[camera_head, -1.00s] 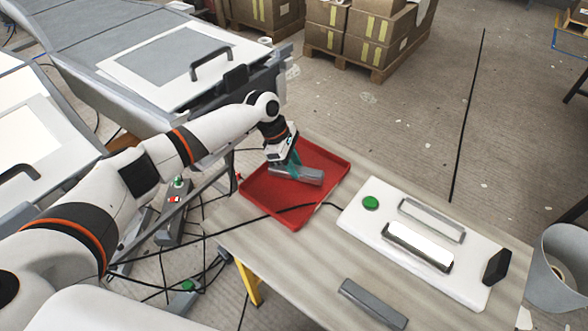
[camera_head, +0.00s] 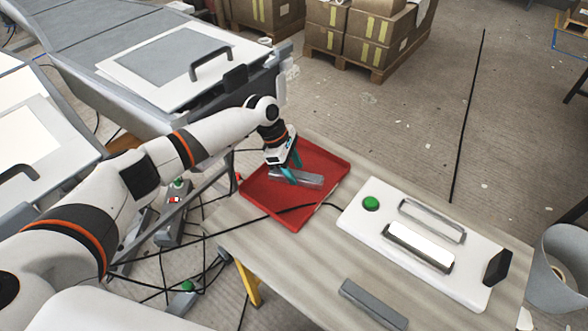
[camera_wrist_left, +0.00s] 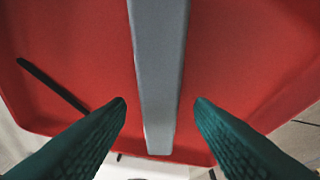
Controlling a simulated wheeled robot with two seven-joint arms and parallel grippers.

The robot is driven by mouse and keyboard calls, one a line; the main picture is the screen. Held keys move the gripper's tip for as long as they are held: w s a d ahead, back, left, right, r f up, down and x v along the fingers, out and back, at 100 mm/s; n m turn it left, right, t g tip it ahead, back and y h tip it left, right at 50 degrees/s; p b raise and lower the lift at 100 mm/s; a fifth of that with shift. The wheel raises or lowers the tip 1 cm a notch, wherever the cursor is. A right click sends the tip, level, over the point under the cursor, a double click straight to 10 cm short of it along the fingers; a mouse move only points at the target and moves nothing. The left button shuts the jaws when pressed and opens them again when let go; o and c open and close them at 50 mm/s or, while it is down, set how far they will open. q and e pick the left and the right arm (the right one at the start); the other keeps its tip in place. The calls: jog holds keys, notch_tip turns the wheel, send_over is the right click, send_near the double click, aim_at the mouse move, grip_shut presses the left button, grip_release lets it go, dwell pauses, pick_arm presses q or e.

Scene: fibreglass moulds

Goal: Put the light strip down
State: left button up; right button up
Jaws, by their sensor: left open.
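A grey light strip (camera_head: 307,179) lies in the red tray (camera_head: 262,200) on the table. In the left wrist view the strip (camera_wrist_left: 160,75) runs from the top edge down to near the tray's rim. My left gripper (camera_head: 288,179) is over the tray at the strip's left end. Its teal fingers (camera_wrist_left: 160,101) are open, one on each side of the strip, with a gap to it on both sides. Another grey strip (camera_head: 373,304) lies on the table near its front edge. My right gripper is not in view.
A white panel (camera_head: 372,230) with a green button (camera_head: 371,203), a lit white strip (camera_head: 420,246) and a black block (camera_head: 497,267) lies right of the tray. A black cable (camera_head: 275,212) crosses the tray. A grey bin (camera_head: 556,275) stands at the far right.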

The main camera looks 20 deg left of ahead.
pick_arm(q)
jog(key=v, duration=1.1)
jog(key=shift+r+p, duration=0.3)
jog(key=shift+p, duration=0.05)
jog(key=shift+a, duration=0.1)
